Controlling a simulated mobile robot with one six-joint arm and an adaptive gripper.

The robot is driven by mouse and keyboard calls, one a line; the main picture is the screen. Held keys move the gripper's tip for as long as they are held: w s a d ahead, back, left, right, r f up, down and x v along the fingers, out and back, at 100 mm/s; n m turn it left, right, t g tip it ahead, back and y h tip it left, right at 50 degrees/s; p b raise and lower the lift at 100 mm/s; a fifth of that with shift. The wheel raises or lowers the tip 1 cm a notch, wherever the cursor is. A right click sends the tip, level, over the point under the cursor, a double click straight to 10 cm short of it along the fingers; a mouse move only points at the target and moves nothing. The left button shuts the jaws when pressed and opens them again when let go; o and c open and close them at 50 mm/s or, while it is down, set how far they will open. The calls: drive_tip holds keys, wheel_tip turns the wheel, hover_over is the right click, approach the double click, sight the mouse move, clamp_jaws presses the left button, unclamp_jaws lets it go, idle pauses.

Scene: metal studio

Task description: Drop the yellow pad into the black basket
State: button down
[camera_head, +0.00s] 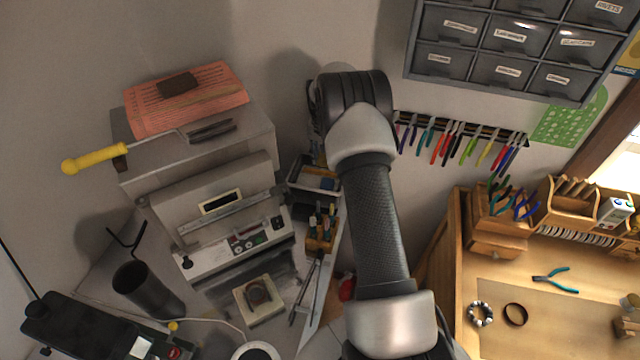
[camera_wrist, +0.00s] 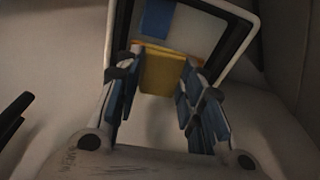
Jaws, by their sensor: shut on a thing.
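In the wrist view my gripper (camera_wrist: 162,72) is shut on the yellow pad (camera_wrist: 162,66), which sits between its two blue-padded fingers. A blue piece (camera_wrist: 160,18) shows within the rim, beyond the pad. In the head view the basket (camera_head: 306,195) stands left of my arm, partly hidden by it. My gripper and the pad are hidden behind the arm there. The pad appears over the basket opening; its height above it is hard to tell.
A wooden box with tools (camera_head: 321,238) stands right in front of the basket. A grey machine (camera_head: 235,215) is to the left, with a yellow-handled tool (camera_head: 95,160) on top. Pliers hang on a wall rack (camera_head: 460,130). A wooden workbench (camera_head: 560,300) is at the right.

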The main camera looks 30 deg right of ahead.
drive_tip(key=c, duration=1)
unclamp_jaws()
drive_tip(key=r, duration=0.4)
drive_tip(key=a+r, duration=0.1)
drive_tip(key=r, duration=0.3)
drive_tip(key=s+r, duration=0.1)
drive_tip(key=r, duration=0.3)
drive_tip(key=shift+s+a, duration=0.1)
drive_tip(key=shift+a, duration=0.05)
drive_tip(key=shift+f, duration=0.15)
